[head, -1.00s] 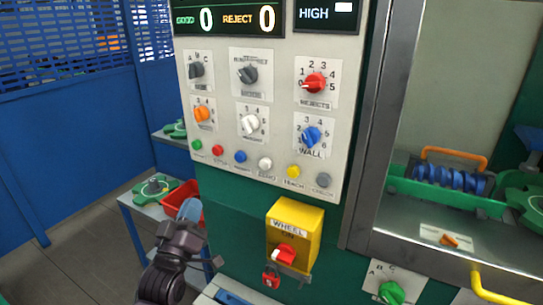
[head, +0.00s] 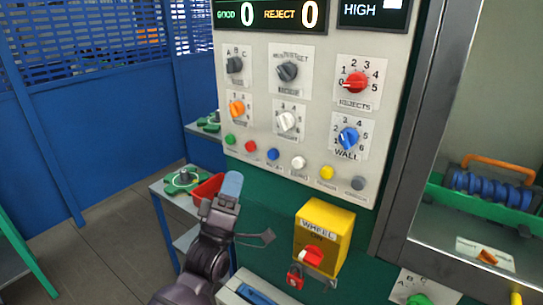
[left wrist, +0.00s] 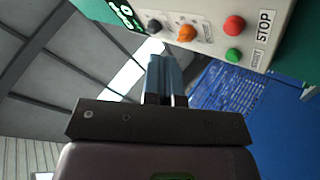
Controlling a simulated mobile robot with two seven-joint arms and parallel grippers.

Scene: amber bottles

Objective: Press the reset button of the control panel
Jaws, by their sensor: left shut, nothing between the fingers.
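The control panel (head: 245,190) fills the middle of the head view, with a row of small round buttons along its lower part. From the left these are a green button (head: 230,139), a red one (head: 250,146), a blue one (head: 273,154), a white one (head: 298,162), a yellow one and a grey one. Their labels are too blurred to read in the head view. In the left wrist view the red button (left wrist: 234,25) is marked STOP and the green button (left wrist: 233,55) START. My left gripper (head: 231,187) is shut and empty, below the green button and apart from the row. My right gripper is out of view.
Selector knobs, including a red one (head: 355,83) and a blue one (head: 347,138), sit above the buttons. A yellow switch box (head: 335,236) marked WHEEL juts out below the panel. A side table with a red bin (head: 207,189) stands behind my gripper.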

